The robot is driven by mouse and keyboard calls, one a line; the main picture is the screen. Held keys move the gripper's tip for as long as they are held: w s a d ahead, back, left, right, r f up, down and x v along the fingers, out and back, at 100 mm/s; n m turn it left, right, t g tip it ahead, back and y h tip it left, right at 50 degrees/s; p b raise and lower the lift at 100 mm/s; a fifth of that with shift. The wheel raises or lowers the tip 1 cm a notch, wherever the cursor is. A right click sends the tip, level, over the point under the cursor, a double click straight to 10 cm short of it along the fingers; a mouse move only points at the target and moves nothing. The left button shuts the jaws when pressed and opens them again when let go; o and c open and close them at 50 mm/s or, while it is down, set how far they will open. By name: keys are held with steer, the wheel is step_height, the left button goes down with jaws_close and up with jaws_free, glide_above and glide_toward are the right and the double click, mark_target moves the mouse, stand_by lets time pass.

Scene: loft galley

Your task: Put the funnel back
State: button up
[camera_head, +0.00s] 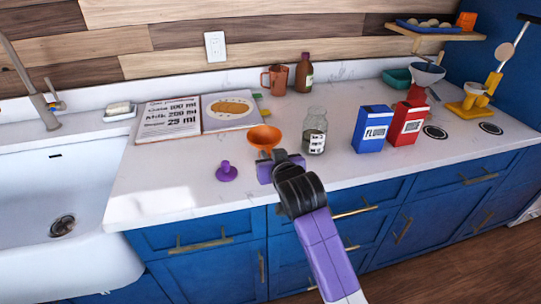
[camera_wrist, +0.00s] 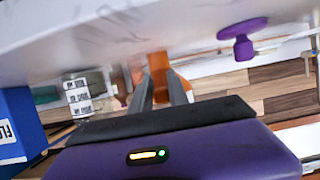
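The orange funnel (camera_head: 264,136) is at the front middle of the counter, wide mouth up. It also shows in the wrist view (camera_wrist: 160,64), which is upside down, between and behind the fingers. My gripper (camera_head: 266,158) is just in front of the funnel. Its two fingers (camera_wrist: 160,84) stand close together with orange between their tips, and they seem closed on the funnel's narrow lower part. I cannot tell whether the funnel touches the counter. A glass jar (camera_head: 314,130) with a label stands to the right.
A purple knobbed piece (camera_head: 226,172) lies left of my gripper. A blue flour box (camera_head: 371,129) and a red box (camera_head: 405,123) stand to the right. An open recipe book (camera_head: 200,116), a mug (camera_head: 275,80) and a brown bottle (camera_head: 303,73) are behind. The sink (camera_head: 60,190) is left.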

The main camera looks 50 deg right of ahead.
steer(key=shift+o, duration=1.3)
steer(key=shift+r, duration=0.15)
steer(key=v, duration=1.2)
steer(key=s+a+f+n+t+y, duration=0.2)
steer(key=s+a+f+n+y, duration=0.3)
steer(key=s+a+f, duration=0.6)
steer(key=s+a+r+n+y, duration=0.1)
steer(key=s+a, duration=0.3)
steer(key=s, duration=0.4)
steer(key=s+a+r+t+y, duration=0.1)
steer(key=s+a, duration=0.3)
steer(key=s, duration=0.4)
steer(key=shift+n+y, duration=0.4)
